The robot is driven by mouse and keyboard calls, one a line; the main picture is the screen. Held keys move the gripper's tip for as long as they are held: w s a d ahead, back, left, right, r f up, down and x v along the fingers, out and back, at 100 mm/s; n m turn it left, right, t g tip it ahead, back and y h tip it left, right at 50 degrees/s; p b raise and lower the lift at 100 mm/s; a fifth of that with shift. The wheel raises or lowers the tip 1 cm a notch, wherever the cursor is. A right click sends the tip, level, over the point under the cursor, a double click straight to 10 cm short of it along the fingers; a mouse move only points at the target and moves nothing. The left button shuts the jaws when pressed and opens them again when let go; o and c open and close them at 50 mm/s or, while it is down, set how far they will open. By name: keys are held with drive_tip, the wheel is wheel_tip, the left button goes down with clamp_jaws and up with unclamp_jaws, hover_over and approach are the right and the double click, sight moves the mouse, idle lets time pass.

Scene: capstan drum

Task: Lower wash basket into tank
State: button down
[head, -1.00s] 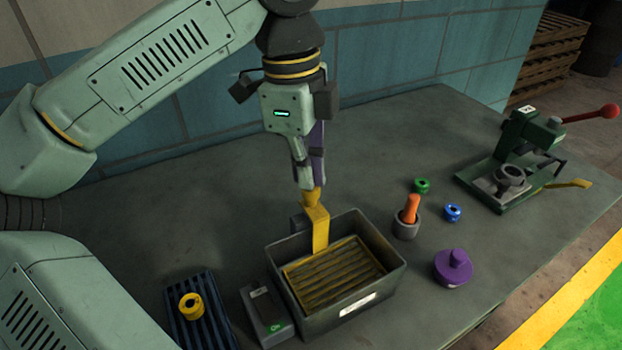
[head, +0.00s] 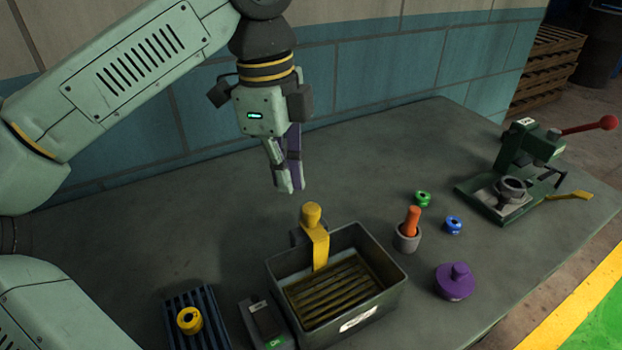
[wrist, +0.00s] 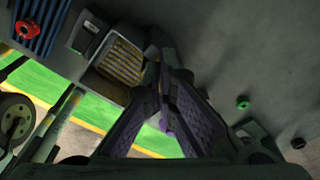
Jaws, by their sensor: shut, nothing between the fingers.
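The wash basket (head: 335,290) is a slatted yellow-brown tray lying inside the grey tank (head: 352,322). Its yellow upright handle (head: 319,250) rises at the tank's back side and ends in a round knob (head: 312,214). The basket's slats also show inside the tank in the wrist view (wrist: 124,58). My gripper (head: 290,188) is shut and empty. It hangs above and slightly left of the knob, apart from it. The purple finger pads show in the wrist view.
Right are a grey cup with an orange peg (head: 412,222), a purple knobbed piece (head: 455,282), green and blue rings, and a green lever press (head: 530,145).

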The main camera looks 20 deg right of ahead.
wheel_tip(320, 180, up, 11)
drive_tip(key=shift+w+a, duration=0.3)
drive_tip(key=shift+a, duration=0.1)
idle(0.4)
